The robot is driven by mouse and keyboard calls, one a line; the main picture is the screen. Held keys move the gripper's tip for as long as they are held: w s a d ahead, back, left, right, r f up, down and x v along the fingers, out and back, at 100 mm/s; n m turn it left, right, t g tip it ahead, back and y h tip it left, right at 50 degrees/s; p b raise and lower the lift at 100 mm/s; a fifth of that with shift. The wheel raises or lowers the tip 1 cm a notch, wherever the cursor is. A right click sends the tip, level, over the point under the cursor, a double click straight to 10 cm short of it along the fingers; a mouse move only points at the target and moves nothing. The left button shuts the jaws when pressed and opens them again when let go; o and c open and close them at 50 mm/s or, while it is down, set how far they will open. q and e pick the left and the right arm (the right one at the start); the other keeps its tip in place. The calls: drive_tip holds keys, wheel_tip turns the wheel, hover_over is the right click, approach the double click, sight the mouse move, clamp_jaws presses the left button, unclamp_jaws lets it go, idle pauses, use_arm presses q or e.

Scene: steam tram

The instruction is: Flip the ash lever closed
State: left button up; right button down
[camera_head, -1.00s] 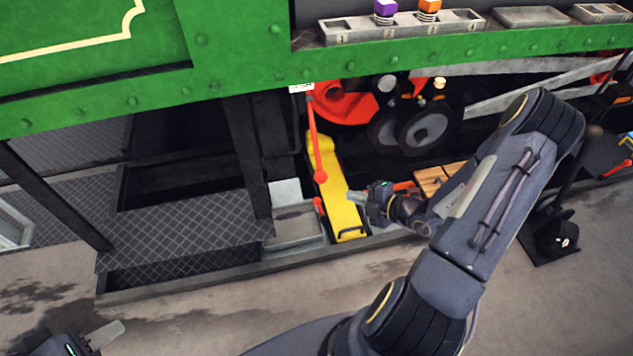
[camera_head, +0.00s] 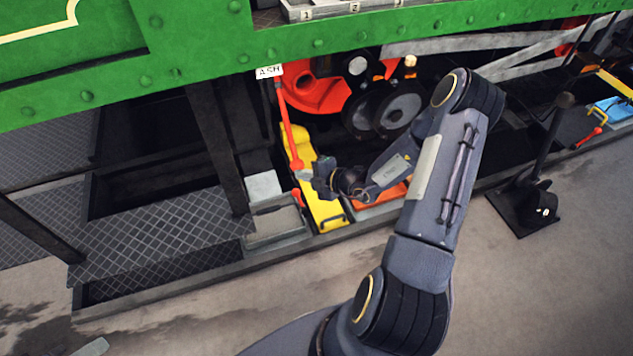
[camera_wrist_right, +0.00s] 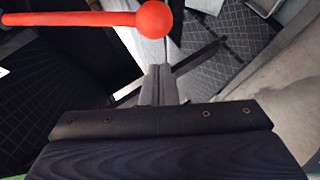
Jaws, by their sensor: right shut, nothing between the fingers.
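The ash lever (camera_head: 287,122) is a long red bar that hangs from beside the white ASH sign (camera_head: 269,71), with a round red knob at its lower end. My right gripper (camera_head: 303,174) is shut and empty, with its fingertips close beside the knob. In the right wrist view the lever's knob (camera_wrist_right: 154,19) lies just beyond the shut fingertips (camera_wrist_right: 160,72); I cannot tell whether they touch. Only a fingertip of my left gripper (camera_head: 92,347) shows at the bottom left edge of the head view, so its state is unclear.
A yellow panel (camera_head: 325,214) with a black handle lies behind the lever. A second small red knob (camera_head: 297,196) sits below it. A grey box (camera_head: 277,224) stands to the left. The green tram body (camera_head: 200,60) overhangs above. Open floor lies in front.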

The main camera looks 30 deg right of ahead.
use_arm(q)
drive_tip(key=shift+f+b, duration=0.3)
drive_tip(key=shift+f, duration=0.2)
use_arm(e)
drive_tip(key=shift+w+d+f, duration=0.3)
drive_tip(key=shift+w, duration=0.25)
drive_tip(key=shift+w+d+f, duration=0.3)
drive_tip(key=shift+w, duration=0.2)
